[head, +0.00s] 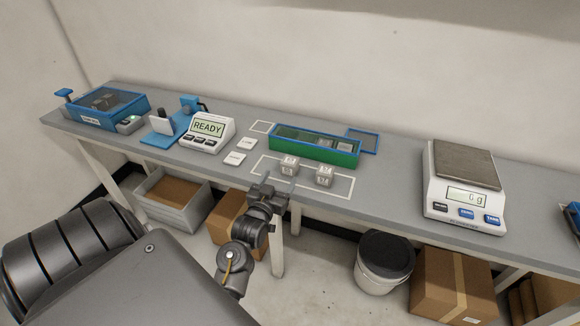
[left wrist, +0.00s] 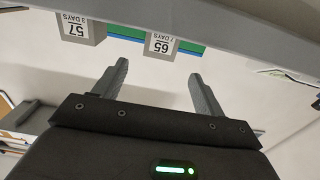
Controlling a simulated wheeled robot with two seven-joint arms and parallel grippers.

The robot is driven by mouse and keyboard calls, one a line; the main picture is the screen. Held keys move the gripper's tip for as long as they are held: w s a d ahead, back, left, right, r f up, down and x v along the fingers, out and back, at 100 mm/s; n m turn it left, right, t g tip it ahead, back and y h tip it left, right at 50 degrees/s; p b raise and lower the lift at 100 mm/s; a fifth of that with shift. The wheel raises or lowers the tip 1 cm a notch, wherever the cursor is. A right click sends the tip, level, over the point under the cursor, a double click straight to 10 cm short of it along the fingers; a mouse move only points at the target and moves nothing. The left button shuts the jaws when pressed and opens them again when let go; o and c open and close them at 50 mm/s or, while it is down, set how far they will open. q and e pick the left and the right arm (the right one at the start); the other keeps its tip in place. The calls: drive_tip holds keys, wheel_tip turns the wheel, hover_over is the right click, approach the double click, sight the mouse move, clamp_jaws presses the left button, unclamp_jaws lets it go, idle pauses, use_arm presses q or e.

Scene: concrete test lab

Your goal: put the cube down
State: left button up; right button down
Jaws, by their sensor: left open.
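Two grey cubes with printed white labels stand on the bench inside a white outlined rectangle (head: 345,188): a left cube (head: 289,165) and a right cube (head: 324,176). My left gripper (head: 276,184) is open and empty at the bench's front edge, just in front of the left cube and apart from both. In the left wrist view, the open fingers (left wrist: 160,78) have nothing between them. A cube labelled 65, 7 days (left wrist: 164,44) and one labelled 57, 2 days (left wrist: 80,27) show upside down beyond the fingers. My right gripper is out of view.
A green, blue-rimmed box (head: 335,156) with grey cubes inside stands behind the two cubes. A READY display unit (head: 208,133) stands to the left, and a scale (head: 465,187) reading 0 g to the right. The bench (head: 395,190) before the scale is clear.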

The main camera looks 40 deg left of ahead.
sight(287, 166)
use_arm(q)
drive_tip(key=x, duration=0.4)
drive_tip(key=shift+w+p, duration=0.2)
drive_tip(key=shift+p, duration=0.1)
drive_tip(key=shift+w+a+r, duration=0.1)
drive_tip(key=shift+w, duration=0.05)
drive_tip(key=p+x, duration=0.1)
drive_tip(key=x, duration=0.4)
drive_tip(key=shift+p, duration=0.35)
drive_tip(key=shift+c, duration=0.3)
drive_tip(key=c, duration=1.3)
wheel_tip(287, 166, up, 9)
drive_tip(key=shift+r+b, duration=0.2)
drive_tip(key=shift+b, duration=0.35)
drive_tip(key=shift+r, duration=0.3)
